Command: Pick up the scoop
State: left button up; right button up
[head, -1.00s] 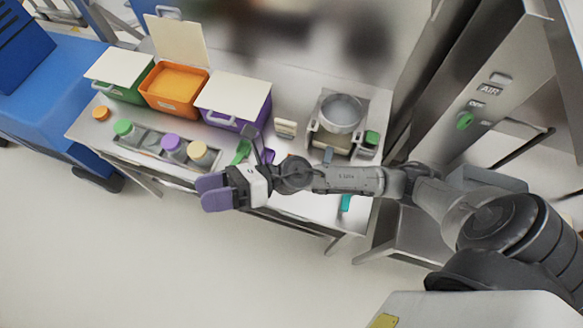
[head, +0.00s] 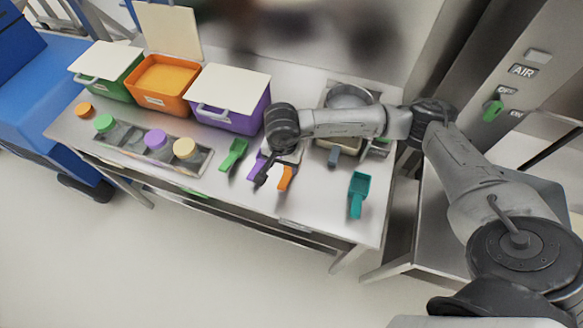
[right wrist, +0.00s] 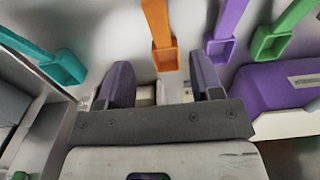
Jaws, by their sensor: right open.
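Several scoops lie on the steel table: green (head: 233,153), purple (head: 256,166), orange (head: 286,178) and teal (head: 358,191). My right gripper (head: 268,172) points down over the table beside the orange and purple scoops, partly covering them in the head view. In the right wrist view its two purple fingers (right wrist: 161,78) are open and apart, with the orange scoop's cup (right wrist: 165,58) showing in the gap beyond them. Nothing is held. I cannot tell whether a finger touches the scoop. My left gripper is not in view.
Green (head: 106,66), orange (head: 168,84) and purple (head: 229,101) bins stand along the table's back. A metal pot (head: 349,97) stands behind my right forearm.

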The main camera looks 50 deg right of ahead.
aim_at(284, 180)
notch_tip(284, 180, down, 12)
jog(key=shift+s+a+r, duration=0.1)
jog(key=shift+r, duration=0.15)
dwell(0.5)
jog(key=c, duration=1)
jog(key=shift+o, duration=0.2)
jog(key=shift+r, duration=0.15)
notch_tip(284, 180, up, 4)
jog(key=shift+a+r, duration=0.1)
jog(key=s+a+r, duration=0.6)
jog(key=s+a, duration=0.1)
jog(key=a, duration=0.1)
jog(key=shift+s+a+r, duration=0.3)
jog(key=shift+s+a, duration=0.05)
